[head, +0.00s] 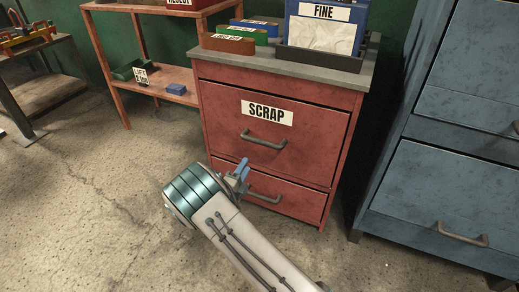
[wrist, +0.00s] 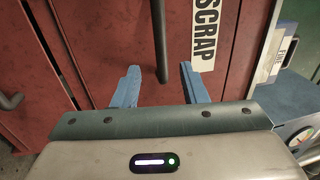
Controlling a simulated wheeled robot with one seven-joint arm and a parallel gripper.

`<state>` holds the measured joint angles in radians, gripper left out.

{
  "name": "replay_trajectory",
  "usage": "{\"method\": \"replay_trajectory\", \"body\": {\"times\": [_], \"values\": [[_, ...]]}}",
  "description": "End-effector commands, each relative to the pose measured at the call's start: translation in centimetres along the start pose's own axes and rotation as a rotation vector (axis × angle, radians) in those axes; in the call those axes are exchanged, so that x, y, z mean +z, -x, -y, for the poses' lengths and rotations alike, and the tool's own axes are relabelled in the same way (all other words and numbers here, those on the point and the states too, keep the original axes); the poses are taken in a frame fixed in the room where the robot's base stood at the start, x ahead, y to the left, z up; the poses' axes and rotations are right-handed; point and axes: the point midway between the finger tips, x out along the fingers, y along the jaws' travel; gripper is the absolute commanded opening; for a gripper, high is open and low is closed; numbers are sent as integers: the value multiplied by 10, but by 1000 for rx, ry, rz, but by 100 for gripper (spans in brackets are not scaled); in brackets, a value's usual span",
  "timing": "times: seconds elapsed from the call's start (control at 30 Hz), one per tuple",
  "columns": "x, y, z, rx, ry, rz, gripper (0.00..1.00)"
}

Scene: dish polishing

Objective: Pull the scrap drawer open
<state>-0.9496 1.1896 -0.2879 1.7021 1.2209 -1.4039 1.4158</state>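The scrap drawer (head: 315,150) is the upper drawer of a red cabinet, with a white SCRAP label (head: 267,112) and a grey bar handle (head: 264,140). It looks shut. My gripper (head: 241,171) is in front of the cabinet, below and left of that handle in the head view. In the wrist view my gripper (wrist: 160,68) is open, its two blue fingers apart and empty. The scrap handle (wrist: 159,40) lies in line with the gap between them, seemingly just beyond the tips. Whether they touch it I cannot tell.
A lower drawer with its own handle (head: 264,197) is partly hidden by my gripper. Bins, including a FINE one (head: 322,38), stand on the grey cabinet top (head: 330,70). A blue cabinet (head: 440,180) stands right, an orange shelf (head: 160,80) left. The left floor is clear.

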Motion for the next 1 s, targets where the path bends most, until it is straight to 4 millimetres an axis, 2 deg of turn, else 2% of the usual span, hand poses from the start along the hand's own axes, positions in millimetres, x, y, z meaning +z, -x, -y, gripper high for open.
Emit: {"method": "replay_trajectory", "body": {"times": [0.17,0.7,0.83,1.0], "values": [[-1,-10,-3,-17,-7,-5,39],[-1,-114,-2,-15,-6,-4,39],[0,-128,-1,-14,-4,-3,39],[0,-135,0,-13,-4,-2,39]]}}
